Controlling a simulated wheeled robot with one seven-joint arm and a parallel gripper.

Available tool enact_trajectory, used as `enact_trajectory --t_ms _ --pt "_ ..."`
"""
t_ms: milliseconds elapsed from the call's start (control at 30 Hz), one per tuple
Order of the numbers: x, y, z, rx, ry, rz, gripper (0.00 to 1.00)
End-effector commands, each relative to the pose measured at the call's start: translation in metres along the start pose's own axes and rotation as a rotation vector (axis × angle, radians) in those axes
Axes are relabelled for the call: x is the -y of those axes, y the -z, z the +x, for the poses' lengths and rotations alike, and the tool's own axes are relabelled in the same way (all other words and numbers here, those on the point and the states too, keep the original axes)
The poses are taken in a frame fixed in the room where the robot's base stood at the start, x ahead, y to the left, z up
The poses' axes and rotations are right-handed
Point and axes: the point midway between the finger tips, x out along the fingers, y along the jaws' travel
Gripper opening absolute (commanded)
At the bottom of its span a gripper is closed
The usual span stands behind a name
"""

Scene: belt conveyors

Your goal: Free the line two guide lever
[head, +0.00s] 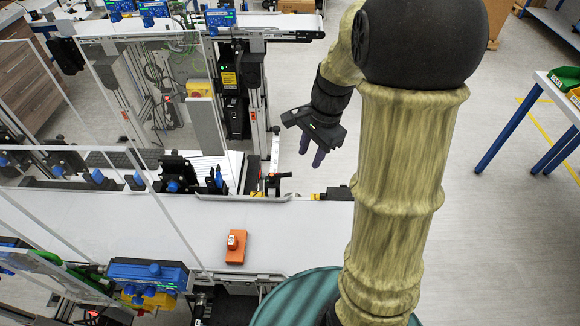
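My gripper (311,155) hangs in the air above the floor, to the right of the far conveyor frame. Its two fingers point down with a small gap between them, and nothing shows in it. A small black lever-like part (274,180) stands at the far edge of the near belt, below and left of my gripper and apart from it. I cannot tell for sure that it is the line two guide lever, nor what blocks it.
A blue-topped unit (148,274) stands at the belt's near edge. Clear panels and posts stand on the left. Another conveyor (285,24) runs at the back. A table with bins (562,80) is at the right. The floor between is clear.

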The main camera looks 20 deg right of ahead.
Motion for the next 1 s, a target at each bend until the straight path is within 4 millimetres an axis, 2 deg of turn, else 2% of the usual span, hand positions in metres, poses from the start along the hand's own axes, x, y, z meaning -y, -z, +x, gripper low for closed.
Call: enact_trajectory --t_ms 100,200,333,433,767,1000 --pt "0.021 0.024 -0.018 0.100 -0.007 0.340 0.35" --pt "0.034 0.038 -0.031 0.176 -0.022 0.569 0.35" --pt "0.043 0.048 -0.041 0.240 -0.041 0.745 0.35" --pt "0.045 0.051 -0.043 0.256 -0.049 0.792 0.35" --pt "0.045 0.050 -0.042 0.256 -0.050 0.791 0.35" --pt "0.046 0.043 -0.022 0.258 -0.053 0.789 0.35"
